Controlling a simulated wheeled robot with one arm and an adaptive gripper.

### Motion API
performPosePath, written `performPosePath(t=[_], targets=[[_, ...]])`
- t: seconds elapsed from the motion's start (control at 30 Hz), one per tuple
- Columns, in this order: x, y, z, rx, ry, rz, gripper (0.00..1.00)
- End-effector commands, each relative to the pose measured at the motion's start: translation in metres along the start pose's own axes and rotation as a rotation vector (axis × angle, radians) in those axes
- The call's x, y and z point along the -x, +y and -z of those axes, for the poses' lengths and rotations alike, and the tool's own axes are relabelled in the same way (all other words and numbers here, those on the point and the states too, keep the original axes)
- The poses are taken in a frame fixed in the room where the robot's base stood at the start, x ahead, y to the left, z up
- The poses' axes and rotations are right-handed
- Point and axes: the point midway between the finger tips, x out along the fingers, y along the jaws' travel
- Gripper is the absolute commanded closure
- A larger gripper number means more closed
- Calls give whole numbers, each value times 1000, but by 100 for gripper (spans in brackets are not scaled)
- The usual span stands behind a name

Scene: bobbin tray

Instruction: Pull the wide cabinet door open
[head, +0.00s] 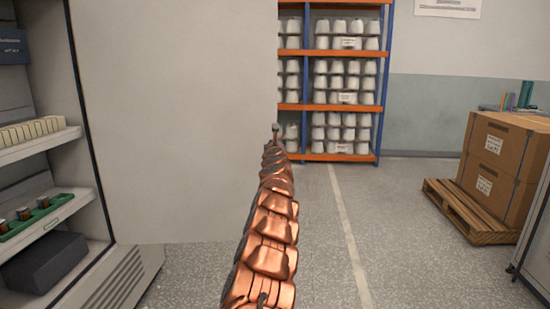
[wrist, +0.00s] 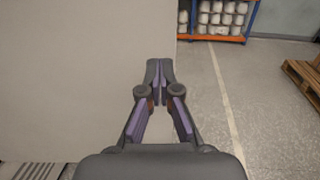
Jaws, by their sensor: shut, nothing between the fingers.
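The wide cabinet door (head: 180,110) is a large plain light-grey panel standing open, with the cabinet's shelves exposed at its left. Its free edge is on the right. It also fills the left of the wrist view (wrist: 70,85). No handle shows on the visible face. My gripper (head: 276,128) is at the far end of my copper-coloured arm, by the door's free edge. In the wrist view its dark fingers (wrist: 159,68) are shut and empty, with the tips over the door face just left of that edge. I cannot tell whether they touch it.
The cabinet shelves hold a row of cream blocks (head: 32,131), a green bobbin tray (head: 38,220) and a dark box (head: 45,262). A spool rack (head: 384,80) stands behind. Cartons (head: 500,165) on a pallet (head: 465,215) stand right. The floor between is clear.

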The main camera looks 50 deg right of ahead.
Motion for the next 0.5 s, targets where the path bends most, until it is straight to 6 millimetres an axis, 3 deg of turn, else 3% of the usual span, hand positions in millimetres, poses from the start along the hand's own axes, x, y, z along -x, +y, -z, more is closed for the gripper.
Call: performPosePath(t=[0.5], targets=[[30, -2, 0, -4, -2, 2, 100]])
